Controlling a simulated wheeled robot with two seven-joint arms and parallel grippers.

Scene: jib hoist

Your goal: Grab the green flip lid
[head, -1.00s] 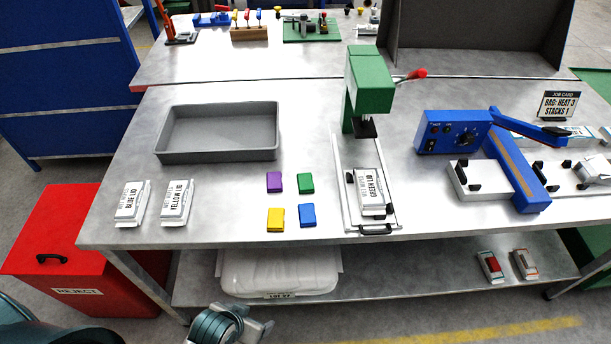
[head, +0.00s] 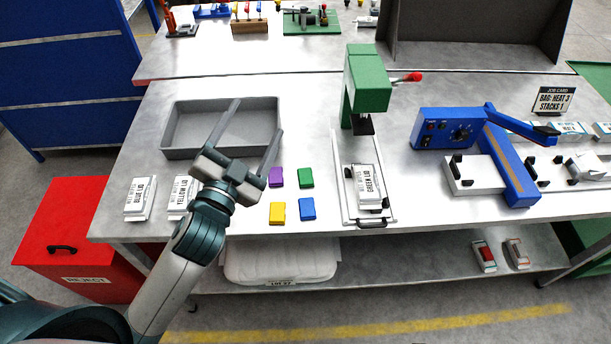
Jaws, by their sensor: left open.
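The green flip lid (head: 306,178) is a small green block lying on the steel table. A purple lid (head: 276,177) lies to its left, a blue lid (head: 307,209) in front of it and a yellow lid (head: 277,213) diagonally in front. My left gripper (head: 258,119) is open and empty, with its two long fingers pointing away over the grey tray. Its right finger is left of the purple lid in the picture, apart from the green lid. Nothing hides the green lid. My right gripper is not in view.
A grey tray (head: 178,141) stands behind my gripper. A green press (head: 369,80) stands behind right, with the pack labelled GREEN LID (head: 369,186) below it. Packs labelled BLUE LID (head: 139,198) and YELLOW LID (head: 181,193) are left. A blue sealer (head: 447,129) stands right.

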